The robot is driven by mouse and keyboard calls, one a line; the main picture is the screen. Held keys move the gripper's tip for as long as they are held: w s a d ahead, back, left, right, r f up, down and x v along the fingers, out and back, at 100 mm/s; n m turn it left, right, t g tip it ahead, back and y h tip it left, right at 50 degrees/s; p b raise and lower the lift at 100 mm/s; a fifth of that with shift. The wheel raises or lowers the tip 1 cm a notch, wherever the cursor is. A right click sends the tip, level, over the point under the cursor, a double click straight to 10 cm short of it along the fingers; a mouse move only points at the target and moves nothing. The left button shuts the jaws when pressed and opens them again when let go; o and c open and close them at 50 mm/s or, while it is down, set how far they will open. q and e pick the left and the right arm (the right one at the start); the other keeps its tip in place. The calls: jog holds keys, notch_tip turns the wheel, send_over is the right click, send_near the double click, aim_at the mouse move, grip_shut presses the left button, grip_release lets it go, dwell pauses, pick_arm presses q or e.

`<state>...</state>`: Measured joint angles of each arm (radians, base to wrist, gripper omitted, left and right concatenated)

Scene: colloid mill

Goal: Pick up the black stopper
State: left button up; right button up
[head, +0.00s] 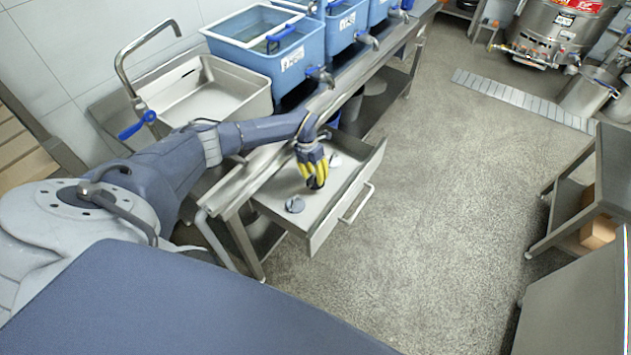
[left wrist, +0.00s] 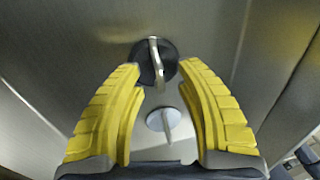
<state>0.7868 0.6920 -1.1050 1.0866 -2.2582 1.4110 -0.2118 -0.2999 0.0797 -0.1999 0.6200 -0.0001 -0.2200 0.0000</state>
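The black stopper (left wrist: 168,58) is a round dark disc with an upright metal handle, seen in the left wrist view between the fingertips of my left gripper (left wrist: 158,72). The yellow fingers are apart, one on each side of it, and I see no contact. A pale grey stopper (left wrist: 157,121) lies nearer the palm in that view. In the head view my left gripper (head: 314,174) points down into the open drawer (head: 322,222). A grey stopper (head: 295,204) lies there at its lower left, and a paler piece (head: 335,160) behind it. My right gripper is not in view.
The drawer's front wall and handle (head: 357,203) stand right of my left gripper. A steel sink (head: 213,92) with a tap and blue tubs (head: 268,50) sit on the bench above.

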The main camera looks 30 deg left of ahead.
pick_arm(q)
jog(key=shift+o, duration=0.4)
grip_shut()
jog(key=shift+r, duration=0.1)
